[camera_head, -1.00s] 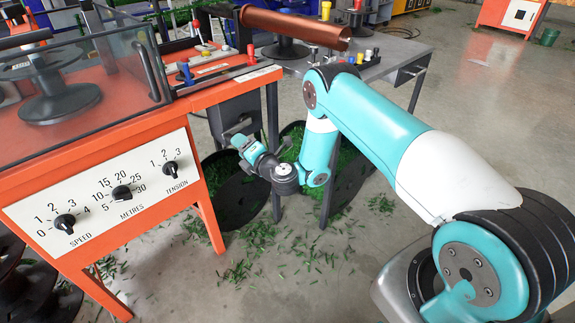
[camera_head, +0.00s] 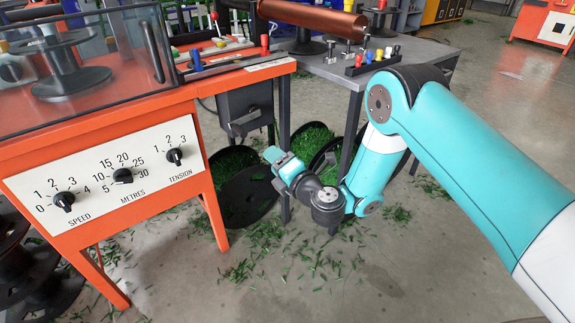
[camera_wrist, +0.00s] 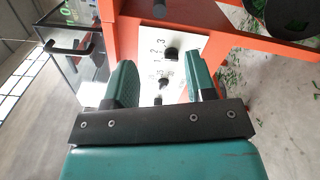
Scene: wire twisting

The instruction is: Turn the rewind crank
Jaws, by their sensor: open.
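A dark grey box (camera_head: 246,103) with a grey bar-like handle (camera_head: 246,122) at its lower front hangs at the right end of the orange machine. It may carry the rewind crank; I cannot tell for sure. My gripper (camera_head: 272,156) is below and to the right of this handle, apart from it, in the head view. In the wrist view my gripper (camera_wrist: 160,78) has its two teal fingers spread, with nothing between them. The white control panel (camera_wrist: 183,42) with black knobs shows beyond the fingers.
The orange machine (camera_head: 100,135) has a clear guard with a dark handle (camera_head: 152,50). A grey table (camera_head: 335,72) with a copper roll (camera_head: 310,18) stands behind. The floor at front right is clear.

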